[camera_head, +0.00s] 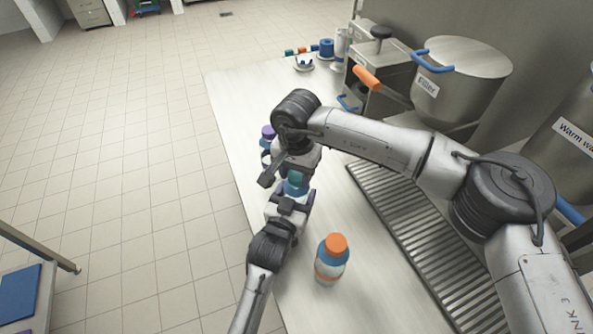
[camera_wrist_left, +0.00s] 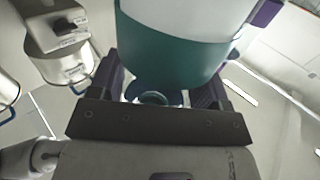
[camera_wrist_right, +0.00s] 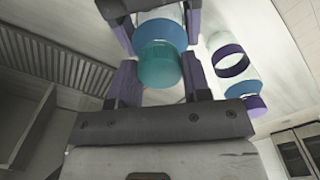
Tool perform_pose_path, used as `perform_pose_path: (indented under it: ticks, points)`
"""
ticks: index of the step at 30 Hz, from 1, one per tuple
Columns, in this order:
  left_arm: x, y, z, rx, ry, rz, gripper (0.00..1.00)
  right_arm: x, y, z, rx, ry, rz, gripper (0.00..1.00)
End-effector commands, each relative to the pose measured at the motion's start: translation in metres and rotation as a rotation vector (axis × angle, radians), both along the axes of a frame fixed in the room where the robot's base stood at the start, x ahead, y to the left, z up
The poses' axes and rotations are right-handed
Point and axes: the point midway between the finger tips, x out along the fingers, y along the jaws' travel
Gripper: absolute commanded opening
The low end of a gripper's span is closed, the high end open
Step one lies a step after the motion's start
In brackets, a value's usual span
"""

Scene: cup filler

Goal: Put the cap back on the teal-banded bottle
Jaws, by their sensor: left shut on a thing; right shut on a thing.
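The teal-banded bottle (camera_head: 292,189) is held up between my two grippers above the counter, its blue shoulder showing beside the teal cap (camera_head: 296,178). My left gripper (camera_head: 289,198) is shut on the bottle; its left wrist view shows the wide teal band (camera_wrist_left: 170,48) close up. My right gripper (camera_head: 292,172) is shut on the teal cap. In the right wrist view the cap (camera_wrist_right: 159,65) lies between the purple fingers, lined up with and against the blue shoulder (camera_wrist_right: 161,33). Whether it is fully seated cannot be told.
An orange-capped bottle (camera_head: 331,260) stands on the counter (camera_head: 365,300) in front. A purple-capped bottle (camera_head: 267,145) stands behind my grippers and shows in the right wrist view (camera_wrist_right: 240,80). The filler (camera_head: 460,75) and drain grate (camera_head: 410,240) are at the right.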

Motion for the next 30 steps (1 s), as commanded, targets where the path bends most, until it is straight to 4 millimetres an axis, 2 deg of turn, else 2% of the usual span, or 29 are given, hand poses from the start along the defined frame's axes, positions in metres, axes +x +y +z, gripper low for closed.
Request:
perform_pose_path:
  ticks: [1,6,11,30]
  points:
    - [0.0,0.0,-0.0002,-0.001,0.0,0.0,0.05,0.0,0.0,0.0001,0.0,0.0,0.0,0.29]
    - [0.0,0.0,-0.0002,-0.001,0.0,0.0,0.05,0.0001,0.0,0.0002,0.0,0.0,0.0,0.14]
    - [0.0,0.0,-0.0002,-0.001,0.0,0.0,0.05,0.0001,0.0,0.0,0.0,0.0,-0.091,0.14]
    - [0.0,0.0,-0.0002,-0.001,0.001,0.0,0.05,0.0002,0.0002,-0.0006,0.0,0.0,-1.398,0.14]
